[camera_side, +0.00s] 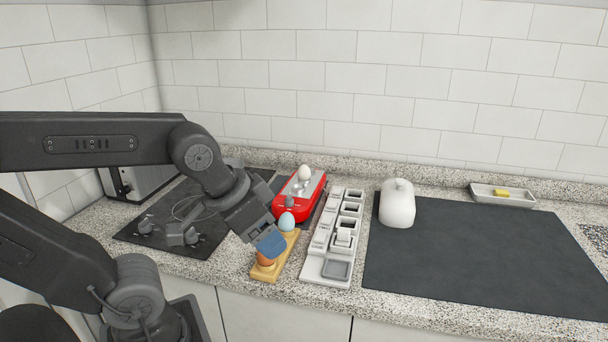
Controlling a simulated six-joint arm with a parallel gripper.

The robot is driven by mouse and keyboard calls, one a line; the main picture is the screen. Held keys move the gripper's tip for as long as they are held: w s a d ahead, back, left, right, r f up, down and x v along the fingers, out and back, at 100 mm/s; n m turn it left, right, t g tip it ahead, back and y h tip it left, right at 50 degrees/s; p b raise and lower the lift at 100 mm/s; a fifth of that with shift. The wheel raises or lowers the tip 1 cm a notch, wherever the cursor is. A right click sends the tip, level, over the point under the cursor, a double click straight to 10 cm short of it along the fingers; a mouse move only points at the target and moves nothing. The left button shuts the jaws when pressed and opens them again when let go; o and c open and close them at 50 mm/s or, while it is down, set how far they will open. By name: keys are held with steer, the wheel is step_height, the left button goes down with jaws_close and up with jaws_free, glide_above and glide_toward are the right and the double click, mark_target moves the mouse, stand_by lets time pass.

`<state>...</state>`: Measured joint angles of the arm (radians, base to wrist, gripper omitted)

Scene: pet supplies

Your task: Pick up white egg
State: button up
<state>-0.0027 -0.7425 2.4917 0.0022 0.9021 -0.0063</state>
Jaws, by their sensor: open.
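The white egg (305,173) sits upright on top of a red appliance (298,199) toward the back of the counter. My gripper (278,232) is nearer the camera, to the lower left of the white egg and clearly apart from it. It is open, with one blue-grey finger pad (271,245) in plain sight over the wooden egg holder. The other finger is hard to make out. A light blue egg (287,222) and a brown egg (265,259) stand in the holder. The gripper partly covers the holder and the brown egg.
A white rack with square compartments (320,266) stands right of the wooden egg holder (286,254). A white lidded jar (397,204) stands on a dark mat (480,260), which is otherwise clear. A white dish (517,199) holds a yellow block. A black cooktop (150,222) lies left.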

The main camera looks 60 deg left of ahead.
steer(key=w+a+r+n+y, duration=0.1)
steer(key=w+a+r+n, duration=0.25)
steer(key=w, duration=0.35)
steer(key=n+g+y, duration=0.4)
steer(key=n+g, duration=0.1)
steer(key=n, duration=0.7)
glide_above(305, 166)
steer(key=s+d, duration=0.1)
steer(key=d, duration=0.5)
step_height(305, 166, down, 4)
steer(key=x, duration=0.8)
steer(key=shift+a, duration=0.2)
steer(key=shift+a+x, duration=0.1)
steer(key=shift+x, duration=1.35)
steer(key=shift+a+x, duration=0.15)
steer(key=shift+x, duration=1.3)
steer(key=shift+w+r, duration=0.1)
steer(key=shift+w, duration=0.1)
steer(key=shift+c, duration=0.2)
steer(key=c, duration=0.9)
